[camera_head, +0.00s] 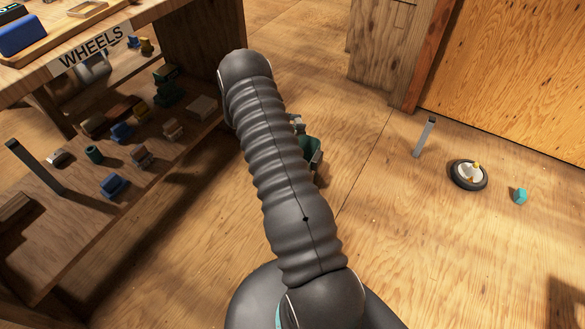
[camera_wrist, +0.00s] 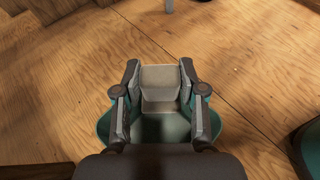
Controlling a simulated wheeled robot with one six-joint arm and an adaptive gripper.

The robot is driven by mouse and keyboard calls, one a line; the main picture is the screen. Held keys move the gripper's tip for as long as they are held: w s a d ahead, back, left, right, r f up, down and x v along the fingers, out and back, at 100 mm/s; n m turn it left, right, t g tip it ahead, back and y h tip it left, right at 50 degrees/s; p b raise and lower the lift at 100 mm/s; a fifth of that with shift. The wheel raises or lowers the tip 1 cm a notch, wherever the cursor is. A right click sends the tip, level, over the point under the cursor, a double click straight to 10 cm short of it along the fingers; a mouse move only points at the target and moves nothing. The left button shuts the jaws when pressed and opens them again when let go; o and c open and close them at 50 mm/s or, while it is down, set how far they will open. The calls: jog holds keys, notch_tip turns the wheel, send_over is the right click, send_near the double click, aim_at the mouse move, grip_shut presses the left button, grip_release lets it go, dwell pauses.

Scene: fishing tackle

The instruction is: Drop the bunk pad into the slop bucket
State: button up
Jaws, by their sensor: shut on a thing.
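My gripper (camera_wrist: 160,72) is shut on a pale grey-beige block, the bunk pad (camera_wrist: 160,80), with one finger on each side of it. A rounded teal shape (camera_wrist: 166,128) shows below the pad and around the fingers in the wrist view. It may be the slop bucket, but I cannot tell for sure, nor whether the pad touches it. In the head view my arm hides most of the gripper and the pad. A small dark green part (camera_head: 314,150) shows just right of my arm; I cannot tell what it belongs to.
A shelf unit labelled WHEELS (camera_head: 92,47) stands at the left with several small items on its lower board. Floor between is clear.

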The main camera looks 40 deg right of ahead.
jog(key=shift+f+b, duration=1.1)
jog(key=shift+f, duration=1.45)
jog(key=o, duration=1.2)
jog(key=shift+a+r, duration=0.1)
jog(key=v, duration=1.2)
